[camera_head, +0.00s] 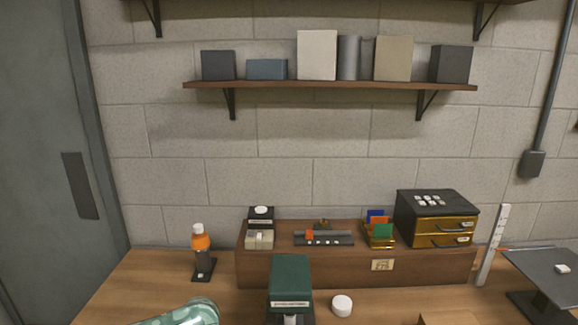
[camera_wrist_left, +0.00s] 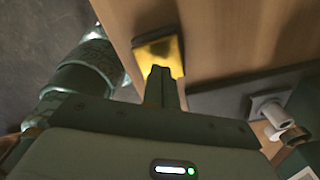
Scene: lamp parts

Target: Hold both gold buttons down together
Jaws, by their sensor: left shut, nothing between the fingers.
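One gold button (camera_wrist_left: 158,52) shows in the left wrist view as a yellow square pad with a dark edge on the wooden tabletop. My left gripper (camera_wrist_left: 161,71) is shut and empty, its joined fingertips overlapping the pad's near edge. I cannot tell whether they touch it or whether it is pressed down. A second gold button is not visible. In the head view only a pale green part of my left arm shows at the bottom edge; the left fingers are out of frame. My right gripper is not in view.
A dark green block (camera_head: 290,275) stands at front centre beside a white round cap (camera_head: 342,305).

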